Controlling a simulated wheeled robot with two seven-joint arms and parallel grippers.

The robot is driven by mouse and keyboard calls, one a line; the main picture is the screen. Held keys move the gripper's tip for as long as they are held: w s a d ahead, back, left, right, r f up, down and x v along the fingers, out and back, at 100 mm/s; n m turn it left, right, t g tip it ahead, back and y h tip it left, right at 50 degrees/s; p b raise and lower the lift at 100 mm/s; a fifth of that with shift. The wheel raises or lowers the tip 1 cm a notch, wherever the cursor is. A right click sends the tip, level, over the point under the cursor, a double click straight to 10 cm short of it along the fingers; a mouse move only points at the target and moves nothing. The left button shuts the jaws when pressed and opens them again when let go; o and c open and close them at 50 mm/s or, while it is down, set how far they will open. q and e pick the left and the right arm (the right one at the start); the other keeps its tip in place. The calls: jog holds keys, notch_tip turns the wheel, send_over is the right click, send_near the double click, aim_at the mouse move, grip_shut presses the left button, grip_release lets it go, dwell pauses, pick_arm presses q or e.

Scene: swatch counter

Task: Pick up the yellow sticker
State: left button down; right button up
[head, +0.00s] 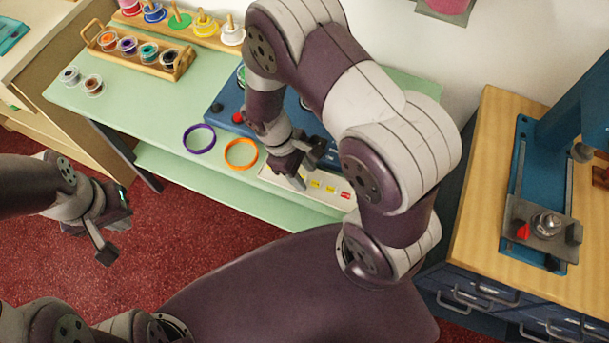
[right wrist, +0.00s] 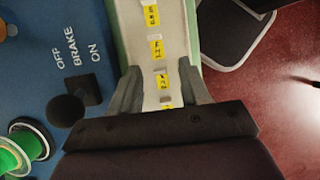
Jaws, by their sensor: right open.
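Several small yellow stickers with dark print lie in a row on a white strip. One yellow sticker (right wrist: 163,79) sits between my right gripper's fingertips in the right wrist view. Another yellow sticker (head: 330,188) shows in the head view. The white strip (right wrist: 180,50) lies along the front of the green counter. My right gripper (right wrist: 160,78) is open, its fingers on either side of the strip. In the head view my right gripper (head: 302,173) covers the strip's left part. I cannot tell whether it touches the strip. My left gripper (head: 112,230) hangs over the red floor, away from the counter.
A red sticker (head: 346,195) is at the strip's right end. An orange ring (head: 240,166) and a purple ring (head: 187,139) lie left of it on the green counter (head: 130,115). A blue machine (right wrist: 60,25) with a black knob (right wrist: 66,110) stands close beside my right gripper.

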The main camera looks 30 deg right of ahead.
grip_shut()
jog(key=shift+w+a+r, duration=0.1)
jog(key=shift+r, duration=0.05)
